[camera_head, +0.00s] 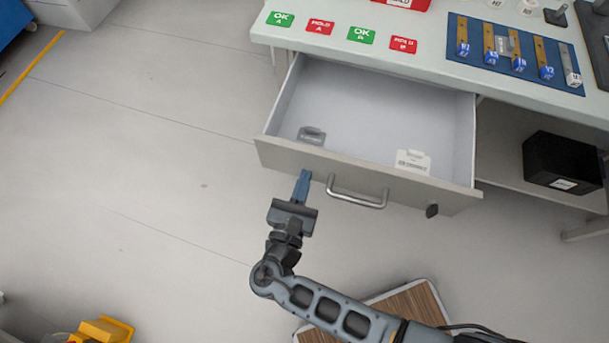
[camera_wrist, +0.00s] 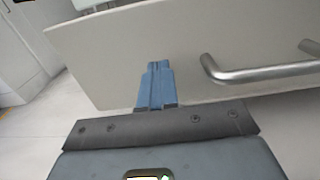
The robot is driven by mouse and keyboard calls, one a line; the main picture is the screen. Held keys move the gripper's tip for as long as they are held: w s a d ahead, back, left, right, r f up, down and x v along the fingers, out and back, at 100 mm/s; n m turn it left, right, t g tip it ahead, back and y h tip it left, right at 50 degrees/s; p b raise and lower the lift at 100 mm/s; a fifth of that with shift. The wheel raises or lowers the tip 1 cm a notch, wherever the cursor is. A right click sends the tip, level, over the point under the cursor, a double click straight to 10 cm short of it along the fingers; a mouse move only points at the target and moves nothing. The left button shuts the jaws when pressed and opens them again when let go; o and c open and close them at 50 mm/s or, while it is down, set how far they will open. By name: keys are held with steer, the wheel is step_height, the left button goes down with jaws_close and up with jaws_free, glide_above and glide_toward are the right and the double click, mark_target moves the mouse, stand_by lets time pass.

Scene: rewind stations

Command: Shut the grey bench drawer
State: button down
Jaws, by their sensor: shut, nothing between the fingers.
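The grey bench drawer (camera_head: 270,151) is pulled well out from under the bench top in the head view. Its front panel carries a curved metal handle (camera_head: 357,197) and a small dark knob near the right end. Two small tagged items, one dark grey (camera_head: 311,135) and one white (camera_head: 413,161), lie inside it. My gripper (camera_head: 306,174) is shut and empty, with its blue fingertips at the drawer front, left of the handle. In the wrist view, the fingertips (camera_wrist: 157,66) overlap the drawer front (camera_wrist: 200,30), with the handle (camera_wrist: 262,72) to their right. I cannot tell whether they touch it.
The bench top (camera_head: 430,62) holds red and green labels and a blue rack (camera_head: 515,58). A black box (camera_head: 562,163) stands on the lower shelf at right. A wood-topped item (camera_head: 405,305) lies below my arm. The floor at left is clear; a yellow item (camera_head: 103,330) is at bottom left.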

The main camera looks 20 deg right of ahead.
steer(key=shift+w+d, duration=0.2)
steer(key=shift+w, duration=0.05)
steer(key=b+x, duration=0.4)
steer(key=x, duration=2.2)
steer(key=shift+f, duration=0.15)
steer(key=shift+w+d+r, duration=0.2)
steer(key=shift+w+d, duration=0.25)
steer(key=shift+w, duration=0.15)
steer(key=shift+d+r, duration=0.1)
steer(key=shift+f+v, duration=0.1)
steer(key=shift+v, duration=2.05)
steer(key=shift+f+v, duration=0.15)
steer(key=shift+v, duration=2)
